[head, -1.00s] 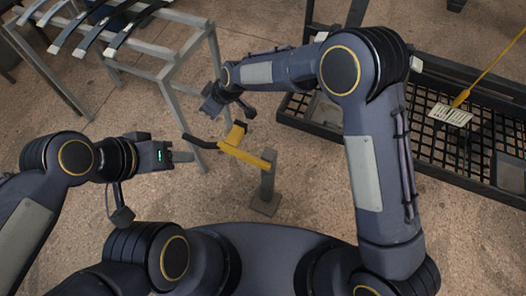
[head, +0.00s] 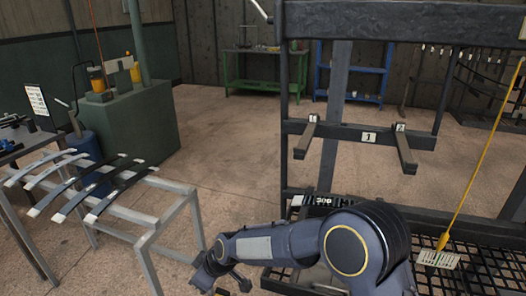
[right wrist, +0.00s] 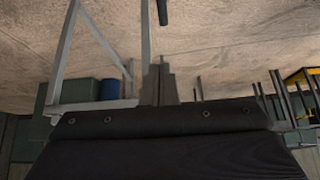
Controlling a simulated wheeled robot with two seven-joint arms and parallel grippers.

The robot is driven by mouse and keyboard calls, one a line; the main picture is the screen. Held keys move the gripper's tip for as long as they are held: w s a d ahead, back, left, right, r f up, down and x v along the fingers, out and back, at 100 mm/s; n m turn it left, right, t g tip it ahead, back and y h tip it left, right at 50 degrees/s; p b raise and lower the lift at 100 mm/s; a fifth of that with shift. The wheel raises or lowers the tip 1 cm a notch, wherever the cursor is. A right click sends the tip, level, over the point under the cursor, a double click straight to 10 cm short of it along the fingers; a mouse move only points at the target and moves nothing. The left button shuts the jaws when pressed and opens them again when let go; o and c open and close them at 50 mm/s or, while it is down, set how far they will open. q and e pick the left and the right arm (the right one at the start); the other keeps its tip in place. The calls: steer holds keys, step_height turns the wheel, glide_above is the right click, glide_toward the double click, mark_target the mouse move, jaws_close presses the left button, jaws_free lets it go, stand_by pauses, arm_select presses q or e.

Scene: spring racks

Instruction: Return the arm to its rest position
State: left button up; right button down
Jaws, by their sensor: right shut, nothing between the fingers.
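My right arm (head: 285,243) is bent in the lower middle of the head view, its forearm reaching left. Its gripper (head: 208,275) hangs low near the bottom edge, in front of the grey rack's right end and apart from it. In the right wrist view the two fingers of my right gripper (right wrist: 158,84) are together with nothing held. My left arm and gripper are out of the head view.
A grey metal rack (head: 160,237) with several curved leaf springs (head: 80,186) stands at the left. A black rack frame (head: 360,20) with a level-1 shelf bar (head: 350,134) and mesh base stands at the right. A yellow rod (head: 483,145) leans there. Floor between them is clear.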

steer(key=s+d+r+m+t+p, duration=0.1)
steer(key=s+d+r+m, duration=0.15)
steer(key=d+r, duration=0.75)
steer(key=s+d+r+m+t+p, duration=0.1)
steer(key=d+r+m, duration=0.4)
steer(key=d, duration=0.8)
steer(key=s+d+r+m+h+p, duration=0.1)
steer(key=s+d+m, duration=0.3)
steer(key=s+d, duration=0.3)
steer(key=s+d+r+m+t+h+p, duration=0.1)
steer(key=s+d+m, duration=0.3)
steer(key=s+d, duration=0.4)
steer(key=s+r, duration=0.1)
steer(key=s, duration=0.5)
steer(key=shift+d+r+h+p, duration=0.15)
steer(key=shift+d+h+p, duration=0.1)
steer(key=shift+h+p, duration=0.05)
